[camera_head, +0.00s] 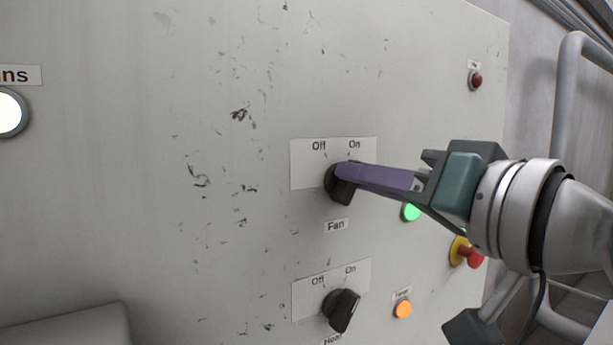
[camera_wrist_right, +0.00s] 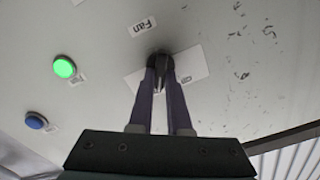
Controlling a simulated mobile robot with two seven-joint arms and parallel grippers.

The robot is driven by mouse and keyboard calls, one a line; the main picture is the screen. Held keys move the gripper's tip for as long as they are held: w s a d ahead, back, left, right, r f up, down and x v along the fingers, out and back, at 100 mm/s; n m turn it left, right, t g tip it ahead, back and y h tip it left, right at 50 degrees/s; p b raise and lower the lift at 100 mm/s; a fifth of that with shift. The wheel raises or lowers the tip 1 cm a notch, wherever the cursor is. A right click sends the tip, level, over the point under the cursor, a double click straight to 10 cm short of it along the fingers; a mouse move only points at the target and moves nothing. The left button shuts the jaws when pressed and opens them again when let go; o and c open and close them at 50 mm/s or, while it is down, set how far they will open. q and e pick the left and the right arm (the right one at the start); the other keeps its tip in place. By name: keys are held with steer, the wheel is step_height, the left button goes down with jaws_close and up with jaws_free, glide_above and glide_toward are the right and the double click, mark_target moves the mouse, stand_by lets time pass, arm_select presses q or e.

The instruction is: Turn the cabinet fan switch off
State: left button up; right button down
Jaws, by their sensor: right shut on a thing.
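The fan switch (camera_head: 339,186) is a black rotary knob on the grey cabinet front, below a white plate (camera_head: 308,172) marked Off and On and above a label reading Fan. My right gripper (camera_head: 347,172) reaches in from the right and its purple fingers are shut on the knob. In the right wrist view the two fingers (camera_wrist_right: 163,75) stand on either side of the black knob (camera_wrist_right: 160,64). The fingers partly hide the knob, so its exact pointing direction is hard to tell.
A second black knob (camera_head: 341,311), with its own Off/On plate, sits below. Nearby are a green lamp (camera_head: 411,212), an orange lamp (camera_head: 403,309), a red button on a yellow base (camera_head: 468,252) and a small red lamp (camera_head: 476,80). A grey rail (camera_head: 568,100) stands at the right.

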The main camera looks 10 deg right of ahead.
steer(key=n+p, duration=0.1)
steer(key=n, duration=0.3)
steer(key=n+p, duration=0.1)
steer(key=n, duration=0.6)
steer(key=shift+s+a+n+p, duration=0.15)
steer(key=shift+a+n+p, duration=0.25)
stand_by(0.4)
steer(key=c, duration=0.9)
jaws_free()
steer(key=shift+o, duration=0.2)
